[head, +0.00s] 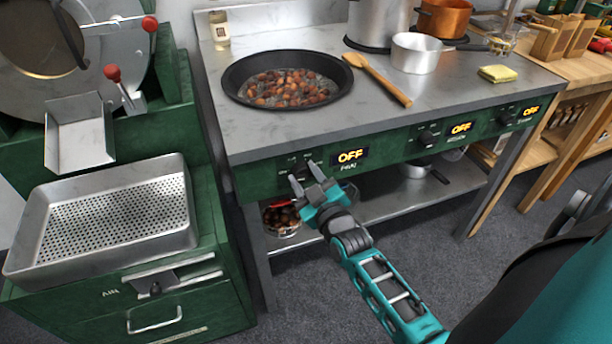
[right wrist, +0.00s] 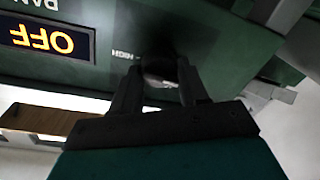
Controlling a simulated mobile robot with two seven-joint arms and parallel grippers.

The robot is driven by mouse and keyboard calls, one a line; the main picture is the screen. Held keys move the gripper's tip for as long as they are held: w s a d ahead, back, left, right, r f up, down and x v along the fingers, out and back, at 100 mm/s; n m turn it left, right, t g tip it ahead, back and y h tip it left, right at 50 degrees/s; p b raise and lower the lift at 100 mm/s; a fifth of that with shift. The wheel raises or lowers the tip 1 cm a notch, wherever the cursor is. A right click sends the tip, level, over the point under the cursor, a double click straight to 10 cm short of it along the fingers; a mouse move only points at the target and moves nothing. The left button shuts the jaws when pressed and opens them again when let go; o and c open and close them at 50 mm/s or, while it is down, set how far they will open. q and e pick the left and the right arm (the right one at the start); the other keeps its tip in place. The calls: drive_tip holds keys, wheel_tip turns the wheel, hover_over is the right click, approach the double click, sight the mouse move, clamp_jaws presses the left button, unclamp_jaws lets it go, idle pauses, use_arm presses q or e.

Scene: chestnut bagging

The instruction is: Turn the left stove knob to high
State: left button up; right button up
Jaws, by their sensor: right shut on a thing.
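The left stove knob (head: 301,166) is on the green front panel, below the wide black pan (head: 288,80) of chestnuts. My right gripper (head: 306,175) is at this knob, its two fingers reaching up to it from below. In the right wrist view, the right gripper (right wrist: 160,85) has its fingers on either side of the dark knob (right wrist: 160,68) and is shut on it. The knob's pointer is hidden in shadow. The display beside it (head: 350,157) reads OFF, and it shows upside down in the right wrist view (right wrist: 45,38). My left gripper is out of view.
Two more knobs, the middle (head: 428,137) and the right (head: 506,117), have displays reading OFF. A wooden spoon (head: 378,80) lies on the stove top. A jar of chestnuts (head: 281,219) stands on the lower shelf. A perforated tray (head: 30,235) is at left.

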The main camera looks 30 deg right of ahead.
drive_tip(key=m+p, duration=0.1)
drive_tip(key=m, duration=0.3)
drive_tip(key=shift+r, duration=0.1)
drive_tip(key=m+p, duration=0.1)
drive_tip(key=m, duration=0.3)
drive_tip(key=shift+d, duration=0.1)
drive_tip(key=m+h, duration=0.1)
drive_tip(key=m, duration=0.4)
drive_tip(key=shift+f, duration=0.2)
drive_tip(key=m, duration=0.5)
drive_tip(key=shift+m+h, duration=0.4)
use_arm(q)
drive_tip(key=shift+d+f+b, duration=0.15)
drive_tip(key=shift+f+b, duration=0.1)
drive_tip(key=shift+b, duration=1.25)
use_arm(e)
drive_tip(key=shift+a+f+m+g+h, duration=0.1)
drive_tip(key=shift+m+g+h, duration=0.15)
drive_tip(key=shift+m, duration=4.2)
drive_tip(key=shift+a+f+m+g+h, duration=0.15)
drive_tip(key=shift+m+h, duration=0.1)
drive_tip(key=shift+m, duration=4.2)
drive_tip(key=shift+r, duration=0.1)
drive_tip(key=o, duration=1)
